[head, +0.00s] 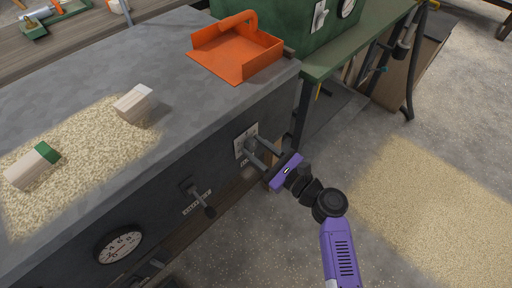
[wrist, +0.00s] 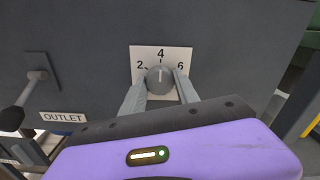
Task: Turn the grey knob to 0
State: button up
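The grey knob (wrist: 160,80) sits on a white dial plate (wrist: 147,53) on the front of a dark grey cabinet. The numbers 2, 4 and 6 show on the plate, and the knob's mark points up at 4. The lower part of the plate is hidden by the knob and my gripper. The knob also shows in the head view (head: 251,144). My gripper (wrist: 160,84) has its two fingers spread, one on each side of the knob, with the tips close to its sides. I cannot tell whether they touch it.
A lever (head: 201,199) sticks out of the cabinet left of the knob, above an OUTLET label (wrist: 62,117). A round gauge (head: 120,245) is farther left. An orange dustpan (head: 237,57) and wooden blocks lie on top. The floor at right is open, with scattered grain.

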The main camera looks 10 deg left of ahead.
grip_shut()
jog(key=shift+n, duration=0.3)
